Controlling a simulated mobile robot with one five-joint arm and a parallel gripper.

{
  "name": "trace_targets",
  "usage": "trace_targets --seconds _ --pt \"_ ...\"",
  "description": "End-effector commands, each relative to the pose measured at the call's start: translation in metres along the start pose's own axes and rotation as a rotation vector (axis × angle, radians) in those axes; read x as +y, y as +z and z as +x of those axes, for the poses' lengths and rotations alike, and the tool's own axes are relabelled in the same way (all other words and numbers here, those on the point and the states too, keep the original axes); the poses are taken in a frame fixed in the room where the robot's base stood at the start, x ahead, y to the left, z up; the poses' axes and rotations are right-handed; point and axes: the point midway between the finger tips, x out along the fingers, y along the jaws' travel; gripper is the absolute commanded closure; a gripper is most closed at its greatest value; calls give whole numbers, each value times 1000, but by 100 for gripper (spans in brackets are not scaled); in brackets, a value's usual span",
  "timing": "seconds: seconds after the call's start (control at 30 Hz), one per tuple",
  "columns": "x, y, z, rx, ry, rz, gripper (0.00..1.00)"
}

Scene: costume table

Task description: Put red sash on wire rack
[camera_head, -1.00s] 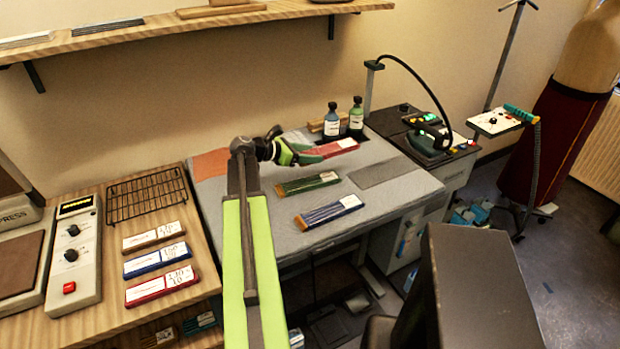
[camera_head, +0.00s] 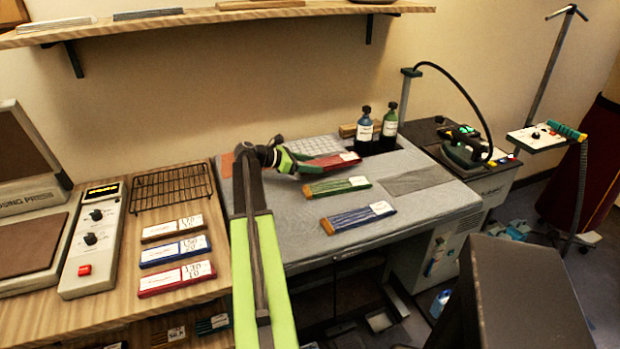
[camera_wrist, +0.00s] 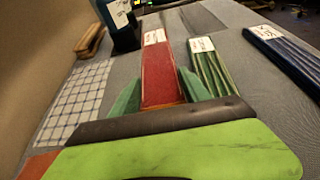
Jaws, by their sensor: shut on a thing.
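The red sash (camera_head: 332,161) is a flat folded strip with a white label at its far end. My gripper (camera_head: 300,163) is shut on its near end, above the grey ironing surface. In the wrist view the red sash (camera_wrist: 162,75) runs straight ahead between the two green fingers (camera_wrist: 160,98). I cannot tell whether its far end touches the surface. The wire rack (camera_head: 172,187) is a black grid lying on the wooden table at the left, with nothing on it.
Green (camera_head: 337,188) and blue (camera_head: 357,217) sashes lie on the grey surface. Two bottles (camera_head: 388,128) stand behind them. Brown, blue and red labelled strips (camera_head: 175,252) lie in front of the rack; a press control box (camera_head: 92,240) is at its left.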

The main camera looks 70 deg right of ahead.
Motion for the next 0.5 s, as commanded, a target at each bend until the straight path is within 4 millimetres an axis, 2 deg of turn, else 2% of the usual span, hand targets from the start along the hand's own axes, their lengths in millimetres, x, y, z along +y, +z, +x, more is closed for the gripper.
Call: trace_targets --seconds 0.03,0.1,0.2,0.5 --pt "0 -13 5 0 0 0 88" --pt "0 -25 11 0 0 0 88" --pt "0 -37 16 0 0 0 88" --pt "0 -35 14 0 0 0 88"
